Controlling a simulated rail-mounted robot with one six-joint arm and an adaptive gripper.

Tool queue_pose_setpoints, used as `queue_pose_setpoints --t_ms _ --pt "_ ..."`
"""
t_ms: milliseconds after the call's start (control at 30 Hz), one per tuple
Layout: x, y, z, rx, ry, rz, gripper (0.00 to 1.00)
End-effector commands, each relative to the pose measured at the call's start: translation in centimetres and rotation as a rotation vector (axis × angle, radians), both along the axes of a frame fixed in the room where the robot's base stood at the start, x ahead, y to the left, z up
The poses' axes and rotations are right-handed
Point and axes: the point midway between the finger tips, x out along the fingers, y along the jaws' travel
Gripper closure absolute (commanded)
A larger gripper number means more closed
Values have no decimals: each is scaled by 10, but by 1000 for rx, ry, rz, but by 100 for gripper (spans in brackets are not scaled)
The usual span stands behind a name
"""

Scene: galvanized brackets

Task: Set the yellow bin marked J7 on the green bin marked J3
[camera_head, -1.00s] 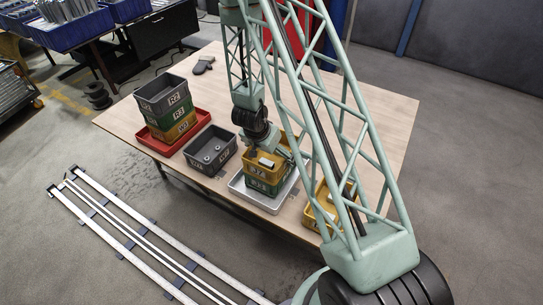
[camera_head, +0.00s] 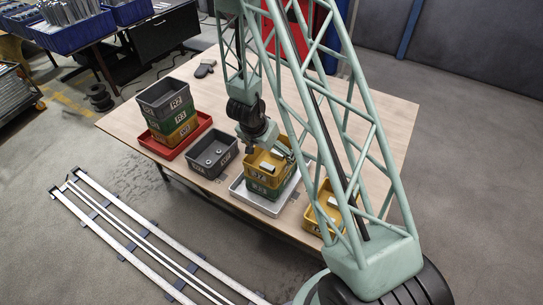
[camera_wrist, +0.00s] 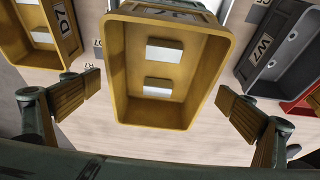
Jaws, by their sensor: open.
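The yellow bin (camera_head: 274,166), its front label looking like J7, sits upright on a green bin (camera_head: 262,190) whose label is too small to read surely. The green bin stands on a silver tray (camera_head: 240,190). In the wrist view the yellow bin (camera_wrist: 118,60) shows two pale metal pieces inside. My gripper (camera_wrist: 160,92) is open, with one finger on each side of the yellow bin and clear gaps to its walls. In the head view my gripper (camera_head: 270,142) is just above the bin. The wrist view hides the green bin almost wholly.
A grey bin (camera_head: 222,161) with round parts stands left of the tray. A second yellow bin (camera_head: 311,221) stands to the right. A stack topped by a grey bin (camera_head: 162,105) stands on a red tray (camera_head: 203,119). The table (camera_head: 385,115) behind is mostly clear.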

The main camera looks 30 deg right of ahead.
Motion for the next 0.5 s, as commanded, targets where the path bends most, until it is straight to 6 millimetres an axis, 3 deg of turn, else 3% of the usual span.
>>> queue_pose_setpoints --t_ms 200,500 --pt "-5 11 33 0 -2 1 0" --pt "-12 21 59 0 -1 0 0"
